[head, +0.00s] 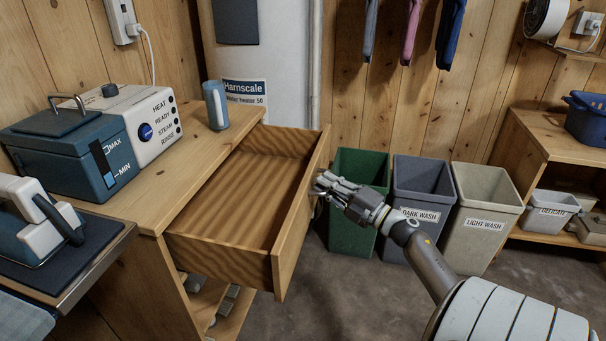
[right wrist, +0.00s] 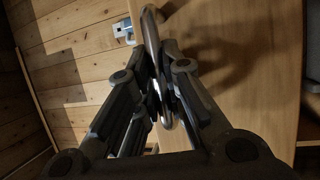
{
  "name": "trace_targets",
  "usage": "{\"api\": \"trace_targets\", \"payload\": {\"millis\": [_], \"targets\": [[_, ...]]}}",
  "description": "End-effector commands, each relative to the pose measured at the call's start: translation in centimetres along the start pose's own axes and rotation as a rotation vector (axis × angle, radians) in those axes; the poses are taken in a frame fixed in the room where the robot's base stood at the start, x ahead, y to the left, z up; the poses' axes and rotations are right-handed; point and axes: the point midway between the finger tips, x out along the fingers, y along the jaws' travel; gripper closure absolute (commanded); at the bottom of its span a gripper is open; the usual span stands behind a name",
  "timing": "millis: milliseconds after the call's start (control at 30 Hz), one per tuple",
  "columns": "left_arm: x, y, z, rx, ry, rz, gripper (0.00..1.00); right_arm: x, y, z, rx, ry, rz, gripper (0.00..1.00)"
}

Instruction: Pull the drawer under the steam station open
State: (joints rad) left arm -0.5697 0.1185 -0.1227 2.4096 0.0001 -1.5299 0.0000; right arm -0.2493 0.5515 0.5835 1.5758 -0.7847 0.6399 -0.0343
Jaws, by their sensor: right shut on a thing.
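The wooden drawer (head: 285,240) under the steam station (head: 110,135) is pulled well out in the head view. Its inside shows a bare wooden bottom with nothing on it. My right gripper (head: 322,184) is at the outer face of the drawer front. In the right wrist view its fingers (right wrist: 160,95) are shut around a curved metal handle (right wrist: 152,45) on the drawer front (right wrist: 245,70). In the head view the handle is mostly hidden by the fingers. My left gripper is in neither view.
A blue cup (head: 215,106) stands on the counter above the drawer. An iron (head: 35,225) rests at the left. A green bin (head: 352,235), a dark wash bin (head: 412,230) and a light wash bin (head: 478,235) stand behind my right arm. Grey floor shows below them.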

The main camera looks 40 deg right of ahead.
Motion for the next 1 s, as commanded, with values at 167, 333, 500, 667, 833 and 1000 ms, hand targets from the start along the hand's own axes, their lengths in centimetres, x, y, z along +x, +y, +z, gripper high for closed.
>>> {"api": "trace_targets", "payload": {"millis": [167,333,500,667,833,1000], "targets": [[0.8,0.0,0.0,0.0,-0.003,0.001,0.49,-1.6,0.3,0.7,0.0,0.0,-0.002,1.0],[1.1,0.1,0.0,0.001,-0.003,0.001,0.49,-2.0,0.3,0.8,0.0,0.0,-0.001,1.0],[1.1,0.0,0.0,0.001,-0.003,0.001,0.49,-2.0,0.3,0.8,0.0,0.0,-0.001,1.0],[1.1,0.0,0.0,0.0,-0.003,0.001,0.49,-2.0,0.3,0.8,0.0,0.0,-0.001,0.83],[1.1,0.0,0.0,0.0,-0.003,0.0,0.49,-2.0,0.3,0.8,0.0,0.0,-0.001,0.8],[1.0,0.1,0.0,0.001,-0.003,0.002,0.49,-2.1,0.3,0.8,0.001,0.0,-0.001,0.8]]}}
